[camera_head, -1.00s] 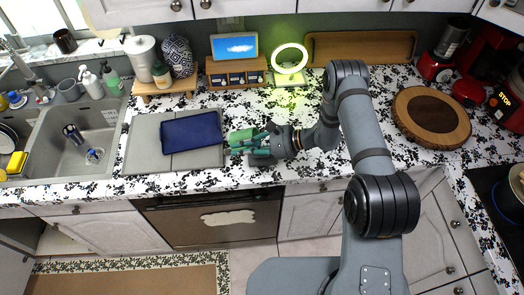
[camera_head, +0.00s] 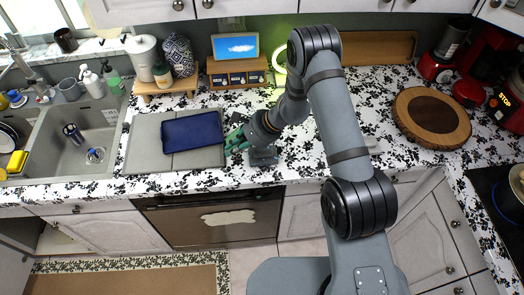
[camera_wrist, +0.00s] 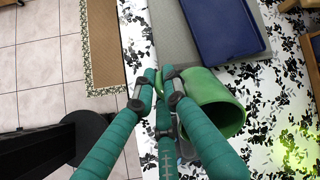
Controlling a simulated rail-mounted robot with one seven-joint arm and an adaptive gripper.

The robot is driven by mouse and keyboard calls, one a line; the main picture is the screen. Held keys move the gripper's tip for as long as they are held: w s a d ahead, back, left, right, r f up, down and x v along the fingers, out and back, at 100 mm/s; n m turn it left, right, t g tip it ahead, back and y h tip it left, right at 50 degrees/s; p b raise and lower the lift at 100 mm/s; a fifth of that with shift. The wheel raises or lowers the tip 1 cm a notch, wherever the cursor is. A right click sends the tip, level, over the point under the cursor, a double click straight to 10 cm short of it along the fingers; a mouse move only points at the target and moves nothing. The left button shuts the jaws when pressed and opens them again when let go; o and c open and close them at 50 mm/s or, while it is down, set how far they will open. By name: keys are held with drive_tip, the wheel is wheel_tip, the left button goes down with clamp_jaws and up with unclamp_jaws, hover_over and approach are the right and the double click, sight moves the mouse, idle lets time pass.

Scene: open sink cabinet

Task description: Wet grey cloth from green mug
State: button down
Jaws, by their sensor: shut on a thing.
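The green mug (camera_wrist: 212,101) is in my gripper (camera_wrist: 163,82) in the wrist view. My teal-wrapped fingers are shut on it, and its open mouth faces the lower right. It appears tilted, but I cannot see inside or tell whether liquid leaves it. In the head view my gripper (camera_head: 240,138) is just right of the grey mat and largely hides the mug. A small grey piece (camera_head: 263,158), possibly the cloth, lies on the counter just below my gripper. A grey patch (camera_wrist: 187,149) also shows below the mug in the wrist view.
A blue tray (camera_head: 192,131) lies on the grey mat (camera_head: 141,143). The sink (camera_head: 82,140) is at the left. A wooden drawer unit (camera_head: 238,76) stands behind. The counter right of my gripper is mostly clear up to a round wooden board (camera_head: 405,112).

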drive_tip(key=shift+w+a+f+h, duration=0.15)
drive_tip(key=shift+a+f+h, duration=0.4)
drive_tip(key=shift+h, duration=0.35)
drive_tip(key=shift+w+a+f+h, duration=0.15)
drive_tip(key=shift+a+f+h, duration=0.3)
drive_tip(key=shift+h, duration=0.35)
drive_tip(key=shift+a+f+h, duration=0.15)
drive_tip(key=shift+a+h, duration=0.4)
drive_tip(key=shift+h, duration=0.05)
drive_tip(key=shift+w, duration=0.1)
drive_tip(key=shift+a+g+h, duration=0.3)
drive_tip(key=shift+a+h, duration=0.15)
drive_tip(key=shift+h, duration=0.05)
drive_tip(key=shift+a+h, duration=0.55)
drive_tip(key=shift+h, duration=0.45)
drive_tip(key=shift+w+r, duration=0.1)
drive_tip(key=shift+r, duration=0.1)
